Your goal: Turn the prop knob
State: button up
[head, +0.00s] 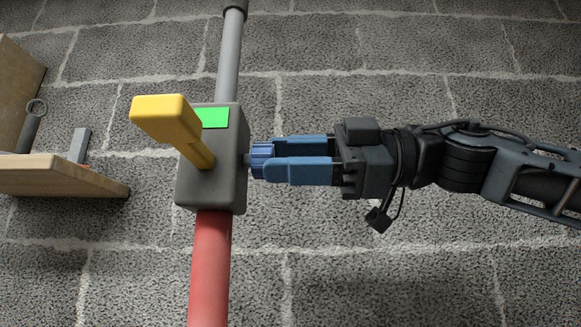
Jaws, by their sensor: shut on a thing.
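The prop knob (262,160) is a small blue ribbed knob on a short stem at the right side of a dark grey box (228,185). My gripper (272,160) comes in from the right, with its two blue fingers shut on the knob. The fingers hide part of the knob's upper and lower edges. The box carries a bright green panel (215,118) and a yellow lever (165,118) that sticks out to the upper left.
A grey pole (231,60) runs up from the box and a red pole (210,270) runs down from it. A wooden shelf (60,175) with tools stands at the left. A grey block wall (400,270) lies behind.

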jog(key=shift+f+n+b, duration=0.15)
jog(key=shift+n+b, duration=1.7)
jog(key=shift+n, duration=3.4)
jog(key=shift+f+n+b, duration=0.15)
jog(key=shift+n+b, duration=1.7)
jog(key=shift+n, duration=3.4)
jog(key=o, duration=1.1)
jog(key=shift+r, duration=0.1)
jog(key=shift+c, duration=0.2)
jog(key=d, duration=0.7)
jog(key=shift+d+b, duration=0.35)
jog(key=shift+d, duration=0.05)
jog(key=shift+s, duration=0.1)
